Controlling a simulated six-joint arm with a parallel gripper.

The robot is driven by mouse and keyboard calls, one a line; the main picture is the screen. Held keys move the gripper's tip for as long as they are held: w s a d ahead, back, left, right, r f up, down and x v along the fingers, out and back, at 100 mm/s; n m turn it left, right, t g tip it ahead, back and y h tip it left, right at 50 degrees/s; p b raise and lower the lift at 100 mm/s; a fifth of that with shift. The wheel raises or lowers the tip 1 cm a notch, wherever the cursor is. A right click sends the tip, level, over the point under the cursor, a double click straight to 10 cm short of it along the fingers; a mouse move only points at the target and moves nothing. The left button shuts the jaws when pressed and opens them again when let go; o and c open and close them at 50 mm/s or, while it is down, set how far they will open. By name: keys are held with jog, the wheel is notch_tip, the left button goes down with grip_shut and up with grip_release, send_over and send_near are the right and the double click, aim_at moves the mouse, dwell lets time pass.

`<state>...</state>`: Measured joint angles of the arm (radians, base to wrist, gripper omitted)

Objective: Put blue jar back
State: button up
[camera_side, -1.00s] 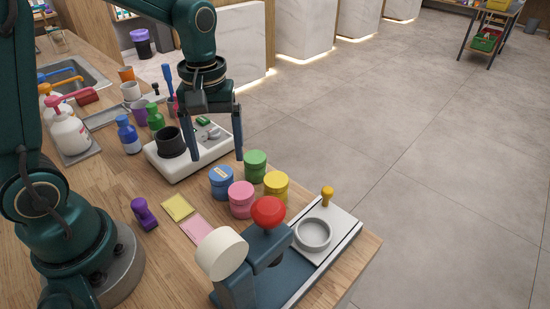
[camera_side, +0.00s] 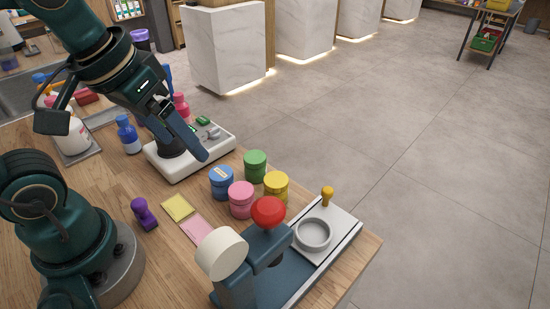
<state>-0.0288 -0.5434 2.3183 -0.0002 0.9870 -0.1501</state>
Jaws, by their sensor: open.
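The blue jar (camera_side: 221,183) stands upright on the wooden counter, with a pale label on its lid. It is at the left of a close group with a green jar (camera_side: 255,166), a pink jar (camera_side: 241,200) and a yellow jar (camera_side: 276,186). My gripper (camera_side: 128,140) is tilted and open, with its fingers spread wide. I see nothing held in it. One finger reaches down over the white device with the black cup, up and left of the blue jar and apart from it. My arm hides part of the device and the items behind it.
The white device (camera_side: 219,148) stands behind the jars. A blue bottle (camera_side: 128,135) and a white pump bottle (camera_side: 70,132) are at left. A press with a red knob (camera_side: 268,211) is in front, beside a round ring (camera_side: 313,234). Yellow and pink notes and a purple stamp (camera_side: 144,214) lie nearby.

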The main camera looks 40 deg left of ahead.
jog(key=shift+s+d+f+m+t, duration=0.15)
jog(key=shift+s+f+m+t, duration=0.15)
jog(key=shift+s+m, duration=0.2)
jog(key=shift+s+d+f+m+t, duration=0.15)
jog(key=shift+s+m+t, duration=0.15)
jog(key=shift+s+m, duration=0.2)
dwell(0.6)
